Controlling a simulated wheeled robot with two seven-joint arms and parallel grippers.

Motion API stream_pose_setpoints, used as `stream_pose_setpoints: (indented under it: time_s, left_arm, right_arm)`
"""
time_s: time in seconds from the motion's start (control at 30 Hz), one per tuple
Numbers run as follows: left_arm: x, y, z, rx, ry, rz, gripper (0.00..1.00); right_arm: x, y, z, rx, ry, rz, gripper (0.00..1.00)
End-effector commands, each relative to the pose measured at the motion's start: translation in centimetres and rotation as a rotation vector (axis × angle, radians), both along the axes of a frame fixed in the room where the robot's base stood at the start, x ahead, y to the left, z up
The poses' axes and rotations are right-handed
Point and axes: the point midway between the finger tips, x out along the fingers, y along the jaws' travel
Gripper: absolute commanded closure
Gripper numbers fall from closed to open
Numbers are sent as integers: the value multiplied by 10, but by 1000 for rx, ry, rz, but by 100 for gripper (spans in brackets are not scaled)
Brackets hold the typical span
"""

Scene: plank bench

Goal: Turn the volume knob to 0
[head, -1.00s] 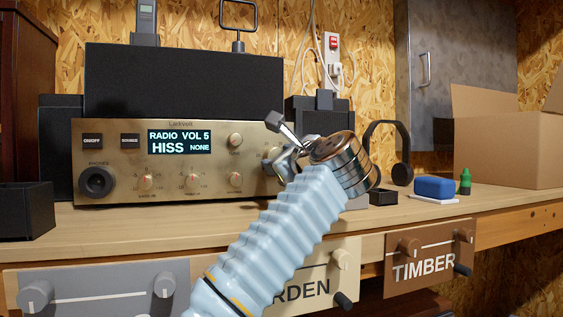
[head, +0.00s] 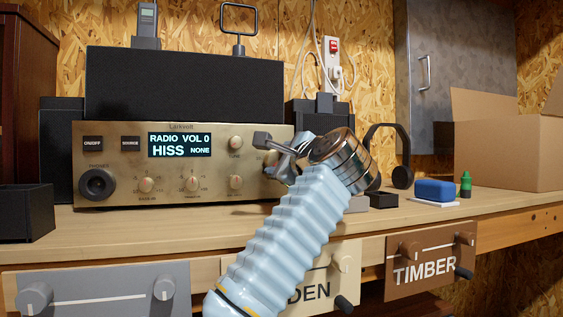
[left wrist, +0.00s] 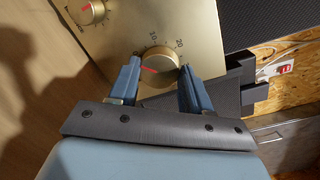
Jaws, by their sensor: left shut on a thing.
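The gold radio (head: 215,150) stands on the bench, and its lit display (head: 180,145) reads RADIO VOL 0, HISS, NONE. The volume knob (left wrist: 160,60) sits at the right end of the front panel. In the left wrist view its red mark points left, away from the printed 10 and 20. My left gripper (head: 270,157) is shut on this knob, with one blue finger on each side of it. In the head view the gripper largely hides the knob. My right gripper is in neither view.
A tuning knob (head: 236,142) and a row of small knobs, such as the one below it (head: 236,182), are close to my left gripper.

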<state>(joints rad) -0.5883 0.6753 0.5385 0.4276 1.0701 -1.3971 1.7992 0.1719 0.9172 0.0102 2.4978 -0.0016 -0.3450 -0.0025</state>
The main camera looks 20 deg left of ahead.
Motion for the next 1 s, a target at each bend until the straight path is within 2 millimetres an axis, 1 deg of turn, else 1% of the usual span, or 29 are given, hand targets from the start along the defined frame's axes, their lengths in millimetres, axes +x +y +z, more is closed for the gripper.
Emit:
stream_pose_setpoints:
  time_s: [0.2,0.23,0.37,0.4,0.67,0.77,0.87,1.0]
  left_arm:
    - [0,0,-2,-2,5,1,82]
    - [0,0,-2,-2,5,1,49]
    - [0,0,-1,-1,3,1,29]
    - [0,0,-1,-1,3,1,26]
    - [-1,-1,-1,0,1,1,26]
    - [-6,-6,-1,0,1,-1,26]
    - [-19,-16,-2,1,1,-4,26]
    - [-46,-37,-2,0,-1,-4,26]
  right_arm:
    - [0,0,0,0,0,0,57]
    - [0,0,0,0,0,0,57]
    - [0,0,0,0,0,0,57]
    - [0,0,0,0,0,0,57]
    - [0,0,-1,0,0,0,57]
    - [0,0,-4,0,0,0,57]
    - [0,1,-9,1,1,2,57]
    - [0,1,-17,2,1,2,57]
